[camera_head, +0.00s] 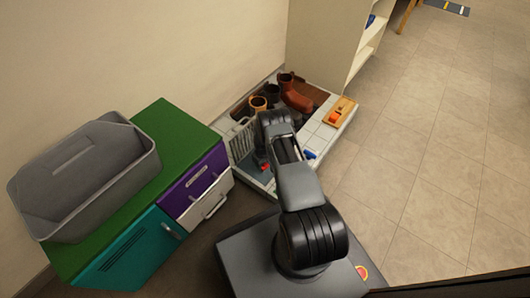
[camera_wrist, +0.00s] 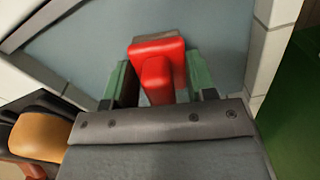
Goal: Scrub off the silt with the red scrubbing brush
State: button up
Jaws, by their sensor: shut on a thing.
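The red scrubbing brush (camera_wrist: 157,62) is between the green fingers of my gripper (camera_wrist: 160,84) in the wrist view. The fingers are shut on it. It is over a grey-blue flat panel (camera_wrist: 215,32) set among pale tiles; I cannot tell whether it touches the panel. In the head view, a small red part of the brush (camera_head: 265,167) shows at the end of my arm, low over the tiled platform. My arm hides much of the panel there. I cannot make out any silt for certain in either view.
Several boots (camera_head: 302,99) stand at the platform's back. An orange object lies on a wooden board (camera_head: 346,106) at its right, and a blue item (camera_head: 309,154) nearer me. A green-topped cabinet (camera_head: 172,124) with a grey bin (camera_head: 85,178) stands left. Floor at right is clear.

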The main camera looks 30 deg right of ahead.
jog(key=shift+w+d, duration=0.25)
jog(key=shift+d, duration=0.2)
jog(key=r, duration=0.1)
jog(key=r+p, duration=0.1)
jog(key=shift+a+r, duration=0.2)
jog(key=shift+r, duration=0.15)
jog(key=shift+d+r+p, duration=0.25)
jog(key=shift+r+p, duration=0.45)
jog(key=shift+s+r+p, duration=0.1)
jog(key=shift+r+p, duration=1.1)
jog(key=shift+r, duration=0.75)
